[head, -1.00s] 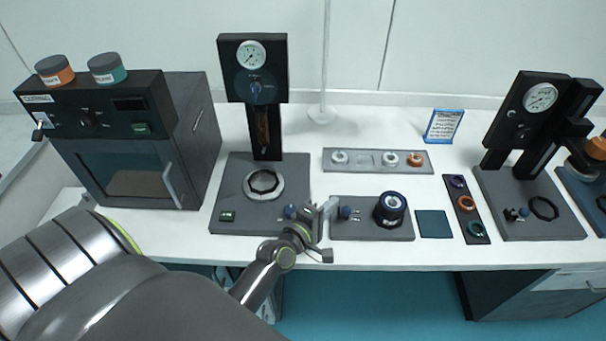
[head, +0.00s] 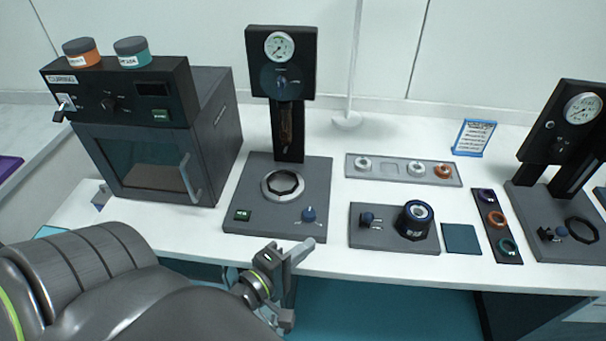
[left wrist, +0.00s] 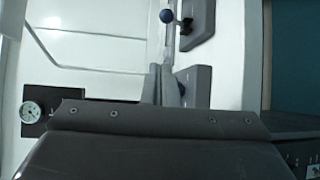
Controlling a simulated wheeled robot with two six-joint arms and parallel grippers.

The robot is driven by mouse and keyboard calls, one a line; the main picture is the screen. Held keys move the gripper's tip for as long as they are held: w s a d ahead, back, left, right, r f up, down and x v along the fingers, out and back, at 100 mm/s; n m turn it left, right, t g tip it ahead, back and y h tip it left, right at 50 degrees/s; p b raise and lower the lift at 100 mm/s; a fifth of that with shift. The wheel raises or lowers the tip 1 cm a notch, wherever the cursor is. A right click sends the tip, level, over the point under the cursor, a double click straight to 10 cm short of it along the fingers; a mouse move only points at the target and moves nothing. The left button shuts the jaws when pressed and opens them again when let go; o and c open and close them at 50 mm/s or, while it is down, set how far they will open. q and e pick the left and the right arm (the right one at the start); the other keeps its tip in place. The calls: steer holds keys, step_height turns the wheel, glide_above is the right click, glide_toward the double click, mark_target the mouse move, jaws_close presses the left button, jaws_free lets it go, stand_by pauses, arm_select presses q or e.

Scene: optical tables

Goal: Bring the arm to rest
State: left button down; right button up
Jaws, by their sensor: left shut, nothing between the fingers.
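My left arm comes in from the left, and its gripper (head: 302,248) is at the front edge of the white table (head: 335,256), just in front of the base of the left press (head: 272,229). The gripper is shut and empty. In the left wrist view the two fingers (left wrist: 164,75) lie close together with nothing between them. I cannot tell its exact height above the table edge. My right gripper is not in view.
A dark curing oven (head: 150,160) with two jars on top stands at the left. A plate with a dark round part (head: 415,218), a ring tray (head: 392,172), a ring strip (head: 497,228) and a second press (head: 565,135) stand to the right. Teal floor is open in front.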

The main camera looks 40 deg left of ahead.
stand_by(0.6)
arm_select(q)
steer(key=s+a+f+m+g+y, duration=0.5)
steer(key=s+f+m+g, duration=0.6)
steer(key=m, duration=0.7)
step_height(320, 180, down, 24)
steer(key=s+a+r+g+h, duration=0.1)
steer(key=a+g+h, duration=0.1)
steer(key=g, duration=0.1)
steer(key=s+d+f+g, duration=0.1)
steer(key=s+f, duration=1.4)
steer(key=shift+d+f+n, duration=0.25)
steer(key=shift+f+n, duration=0.05)
steer(key=shift+f, duration=0.1)
